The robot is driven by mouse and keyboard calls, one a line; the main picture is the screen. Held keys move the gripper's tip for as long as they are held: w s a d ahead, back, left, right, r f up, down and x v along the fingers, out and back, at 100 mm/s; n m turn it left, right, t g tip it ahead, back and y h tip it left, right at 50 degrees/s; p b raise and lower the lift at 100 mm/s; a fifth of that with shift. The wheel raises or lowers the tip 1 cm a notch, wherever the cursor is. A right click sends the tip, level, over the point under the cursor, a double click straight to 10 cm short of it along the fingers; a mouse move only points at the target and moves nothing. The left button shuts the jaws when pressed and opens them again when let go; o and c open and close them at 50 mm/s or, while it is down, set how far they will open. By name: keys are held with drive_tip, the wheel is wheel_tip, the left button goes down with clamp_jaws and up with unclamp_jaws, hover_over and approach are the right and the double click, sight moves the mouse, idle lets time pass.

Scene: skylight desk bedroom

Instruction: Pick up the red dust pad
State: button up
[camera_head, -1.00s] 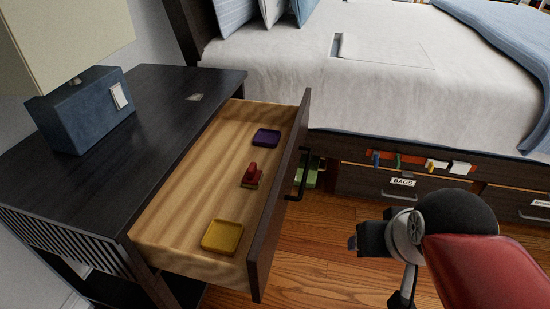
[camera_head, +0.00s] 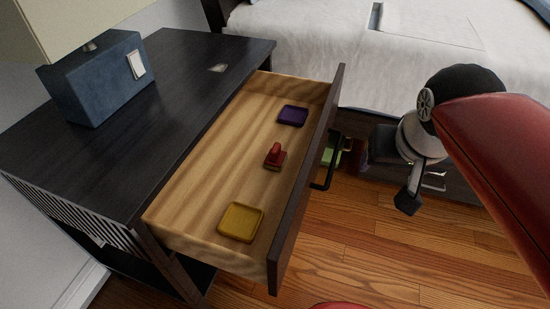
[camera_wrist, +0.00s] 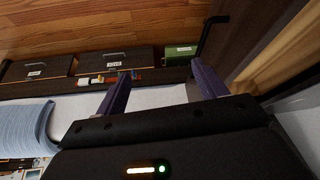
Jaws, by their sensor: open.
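The red dust pad (camera_head: 275,156) lies in the open wooden drawer (camera_head: 215,165), near its middle. It is a small red block with a raised top on a darker base. My gripper shows in the wrist view (camera_wrist: 163,84) with its two purple-grey fingers spread apart and nothing between them. In the head view my gripper is outside the drawer, to the right of its dark front, apart from the pad; its fingers are hard to make out there. The wrist view does not show the pad.
A purple tray (camera_head: 292,116) lies behind the pad and a yellow tray (camera_head: 241,222) in front of it. The drawer front (camera_head: 308,185) with its black handle (camera_head: 328,165) stands between my arm and the pad. A blue lamp base (camera_head: 98,80) stands on the nightstand (camera_head: 185,75).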

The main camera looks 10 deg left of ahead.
drive_tip(key=w+a+r+n, duration=0.1)
drive_tip(key=w+a+r, duration=0.1)
drive_tip(key=w+a, duration=0.3)
drive_tip(key=m+g+b, duration=0.2)
drive_tip(key=m+g, duration=0.1)
drive_tip(key=g, duration=0.2)
hover_over(275, 147)
drive_tip(key=f, duration=0.9)
drive_tip(key=shift+s+d+f, duration=0.1)
drive_tip(key=shift+d+f, duration=0.1)
drive_tip(key=shift+f, duration=0.05)
drive_tip(key=shift+a+f, duration=0.1)
drive_tip(key=shift+f, duration=0.6)
wheel_tip(275, 147, down, 7)
drive_tip(key=shift+b, duration=0.7)
drive_tip(key=shift+c, duration=0.3)
drive_tip(key=c, duration=1.1)
